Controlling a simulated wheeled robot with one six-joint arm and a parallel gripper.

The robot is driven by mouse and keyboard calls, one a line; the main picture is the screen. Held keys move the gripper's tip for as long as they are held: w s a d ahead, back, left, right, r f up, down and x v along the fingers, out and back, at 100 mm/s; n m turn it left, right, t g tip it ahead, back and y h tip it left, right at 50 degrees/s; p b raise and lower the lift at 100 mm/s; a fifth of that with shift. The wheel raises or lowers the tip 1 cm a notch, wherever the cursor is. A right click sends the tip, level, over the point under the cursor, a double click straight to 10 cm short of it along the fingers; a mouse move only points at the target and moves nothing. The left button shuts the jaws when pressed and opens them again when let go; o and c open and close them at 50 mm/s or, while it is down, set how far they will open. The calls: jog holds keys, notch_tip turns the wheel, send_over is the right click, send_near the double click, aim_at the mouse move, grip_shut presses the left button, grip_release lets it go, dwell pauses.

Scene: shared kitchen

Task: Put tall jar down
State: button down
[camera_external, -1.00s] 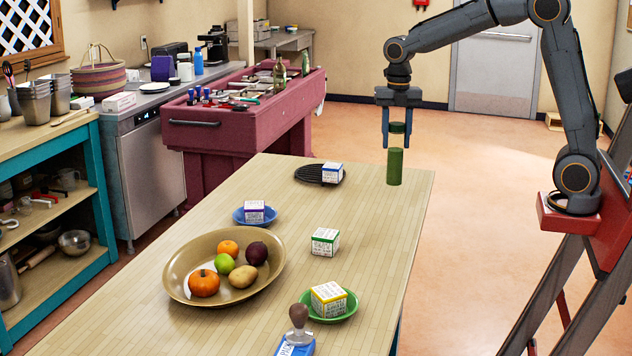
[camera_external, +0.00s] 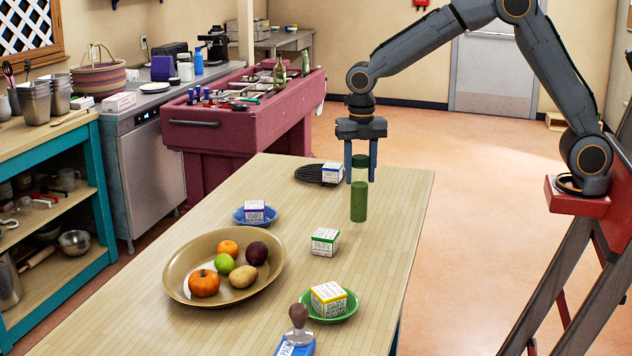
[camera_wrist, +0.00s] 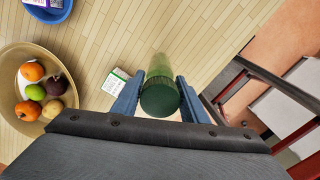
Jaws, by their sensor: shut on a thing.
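The tall jar (camera_external: 358,202) is a slim green cylinder with a dark green lid. It is upright between the fingers of my gripper (camera_external: 361,170), which is shut on its upper part. In the external view the jar is over the far right part of the wooden table (camera_external: 260,190); I cannot tell whether its base touches the top. In the wrist view the jar (camera_wrist: 159,92) shows from above, lid nearest, between the two blue fingers of my gripper (camera_wrist: 158,97). The fingers partly hide its sides.
A green-trimmed box (camera_external: 325,241) stands nearest the jar. Behind are a dark round mat (camera_external: 310,175) and a blue-trimmed box (camera_external: 333,172). A bowl of produce (camera_external: 180,285), a blue saucer (camera_external: 240,218) and a green saucer (camera_external: 350,306) stand nearer. The table's right edge is close.

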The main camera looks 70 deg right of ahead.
aim_at(360, 185)
jog(key=shift+f+p, duration=0.6)
jog(key=shift+f, duration=1.35)
jog(key=c, duration=1.1)
grip_release()
jog(key=shift+f, duration=0.15)
notch_tip(360, 185, up, 12)
jog(key=b, duration=0.4)
jog(key=shift+r, duration=0.2)
